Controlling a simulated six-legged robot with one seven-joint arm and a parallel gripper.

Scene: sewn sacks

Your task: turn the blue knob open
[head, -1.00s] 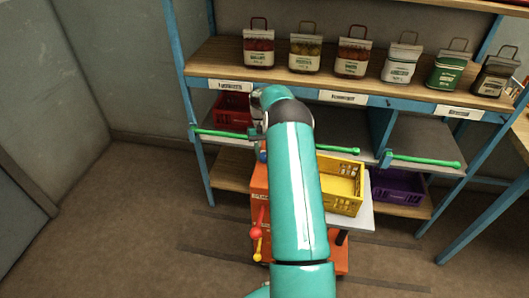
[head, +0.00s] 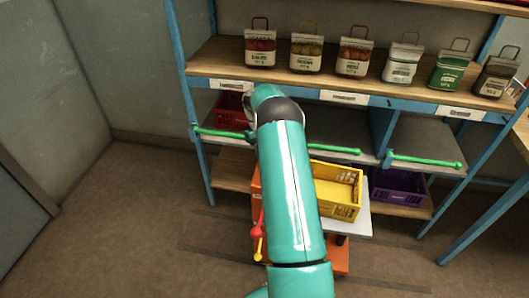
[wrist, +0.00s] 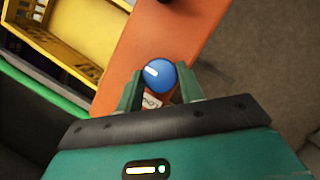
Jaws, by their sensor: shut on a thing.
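The blue knob (wrist: 158,76) sits on an orange panel (wrist: 140,45) in the wrist view, with a short white mark across its face. My gripper (wrist: 160,86) has one finger on each side of the knob and is shut on it. In the head view my teal arm covers the knob and my gripper. The orange cart (head: 256,190) shows beside and below the arm.
A yellow crate (head: 335,205) stands on the cart's pale top. Behind is a shelf (head: 220,60) with several sacks, green rails (head: 425,161), a red crate (head: 230,108) and a purple crate (head: 398,187). Red and yellow levers (head: 258,250) stick out at the cart's left. Floor at left is clear.

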